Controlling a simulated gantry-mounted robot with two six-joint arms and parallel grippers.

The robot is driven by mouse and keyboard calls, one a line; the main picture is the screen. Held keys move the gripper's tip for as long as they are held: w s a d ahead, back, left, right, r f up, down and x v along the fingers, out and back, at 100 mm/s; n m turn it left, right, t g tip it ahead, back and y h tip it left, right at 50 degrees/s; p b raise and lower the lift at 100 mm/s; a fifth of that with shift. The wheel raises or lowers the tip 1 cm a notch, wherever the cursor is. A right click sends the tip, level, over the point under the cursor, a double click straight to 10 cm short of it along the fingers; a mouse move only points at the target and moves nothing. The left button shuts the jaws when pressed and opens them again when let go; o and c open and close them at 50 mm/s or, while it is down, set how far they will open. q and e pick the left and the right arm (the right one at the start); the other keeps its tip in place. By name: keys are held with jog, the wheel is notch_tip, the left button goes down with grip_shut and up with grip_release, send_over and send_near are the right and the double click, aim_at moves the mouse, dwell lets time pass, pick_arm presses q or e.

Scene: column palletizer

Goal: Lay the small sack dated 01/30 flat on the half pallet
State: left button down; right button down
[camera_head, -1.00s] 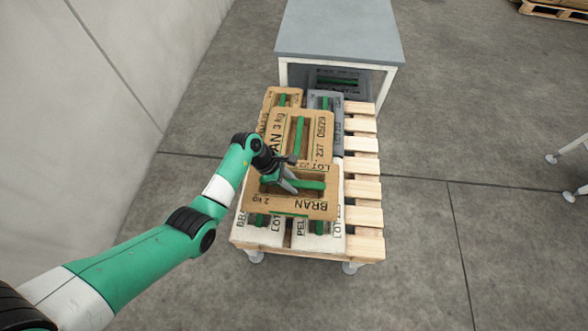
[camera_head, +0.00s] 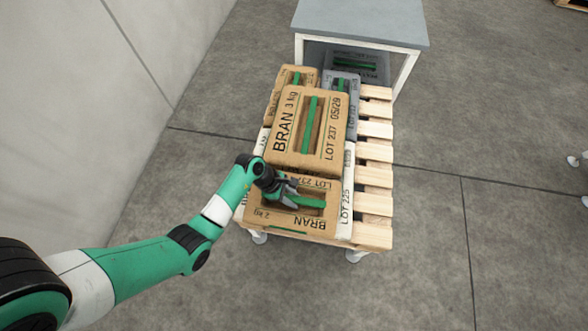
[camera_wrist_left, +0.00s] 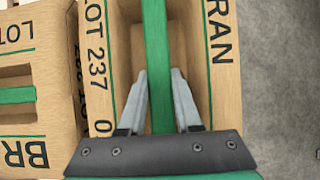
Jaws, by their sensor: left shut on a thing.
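A small brown bran sack (camera_head: 257,217), marked 2 kg and LOT 237, lies level over the front of the half pallet (camera_head: 371,236). Its date is not readable. My left gripper (camera_head: 291,192) is shut on this sack's green handle bar; the bar also runs between the fingers in the left wrist view (camera_wrist_left: 158,75). I cannot tell whether the sack touches the layer below, where a white sack (camera_head: 347,205) shows at its right side. Behind it, a larger brown 3 kg bran sack (camera_head: 283,133) dated 05/29 lies on the stack. My right gripper is not in view.
Another brown sack (camera_head: 282,80) and a grey sack (camera_head: 353,85) lie at the pallet's back. A grey-topped table (camera_head: 362,22) stands behind, with a dark sack (camera_head: 371,66) beneath it. The pallet's right strip is bare slats; open floor lies to the right.

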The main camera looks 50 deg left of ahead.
pick_arm(q)
jog(key=shift+w+f, duration=0.2)
jog(key=shift+f, duration=0.25)
jog(key=shift+a+r, duration=0.1)
jog(key=shift+r, duration=0.05)
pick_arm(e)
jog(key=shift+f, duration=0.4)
pick_arm(q)
jog(key=shift+f, duration=0.4)
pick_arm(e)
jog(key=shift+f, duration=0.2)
pick_arm(q)
jog(key=shift+f+b, duration=0.25)
jog(key=shift+b, duration=0.05)
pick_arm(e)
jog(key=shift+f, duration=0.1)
pick_arm(q)
jog(key=c, duration=1.1)
grip_release()
jog(key=shift+s+f, duration=0.1)
jog(key=shift+f, duration=0.05)
jog(key=o, duration=0.5)
